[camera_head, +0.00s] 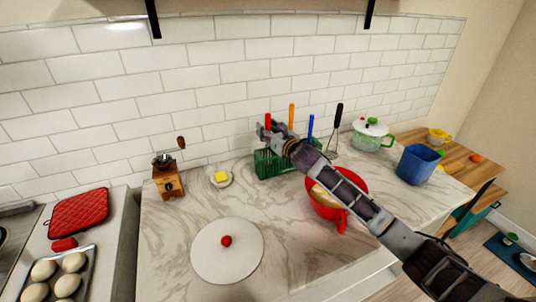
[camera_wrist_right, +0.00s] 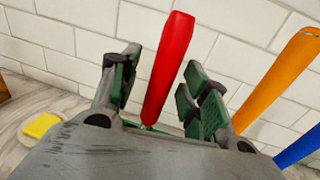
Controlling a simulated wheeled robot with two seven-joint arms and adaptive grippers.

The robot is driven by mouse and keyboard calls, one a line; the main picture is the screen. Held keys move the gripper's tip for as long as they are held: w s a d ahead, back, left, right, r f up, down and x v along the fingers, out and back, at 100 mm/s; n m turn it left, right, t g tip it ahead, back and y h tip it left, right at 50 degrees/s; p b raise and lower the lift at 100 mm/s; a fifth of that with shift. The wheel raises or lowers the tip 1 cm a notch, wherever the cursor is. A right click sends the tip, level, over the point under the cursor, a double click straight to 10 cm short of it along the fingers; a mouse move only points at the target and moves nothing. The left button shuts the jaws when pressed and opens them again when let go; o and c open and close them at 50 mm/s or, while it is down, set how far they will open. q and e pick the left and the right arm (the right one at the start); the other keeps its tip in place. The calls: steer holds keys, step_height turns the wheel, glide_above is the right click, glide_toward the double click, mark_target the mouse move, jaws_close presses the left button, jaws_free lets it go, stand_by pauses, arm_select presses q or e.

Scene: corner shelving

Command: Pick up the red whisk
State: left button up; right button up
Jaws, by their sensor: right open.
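The red whisk shows as a red handle (camera_wrist_right: 167,68) standing nearly upright, tilted slightly, in the right wrist view. Its top also shows in the head view (camera_head: 268,121). Its lower part is hidden behind my gripper and in the green holder (camera_head: 267,168). My right gripper (camera_wrist_right: 160,88) is open, with the handle between its green-padded fingers in the wrist picture and a gap visible on each side. In the head view the right gripper (camera_head: 262,140) is at the holder, arm reaching from the lower right. My left gripper is out of view.
Orange (camera_head: 291,117) and blue (camera_head: 310,127) handles stand close right of the red one; a black-handled whisk (camera_head: 337,125) is farther right. A red bowl (camera_head: 352,176) lies under my arm. Butter (camera_head: 221,177) and a grinder (camera_head: 168,180) are left. The tiled wall is close behind.

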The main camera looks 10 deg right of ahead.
jaws_close()
steer(key=shift+r, duration=0.1)
stand_by(0.4)
steer(key=shift+r, duration=4.9)
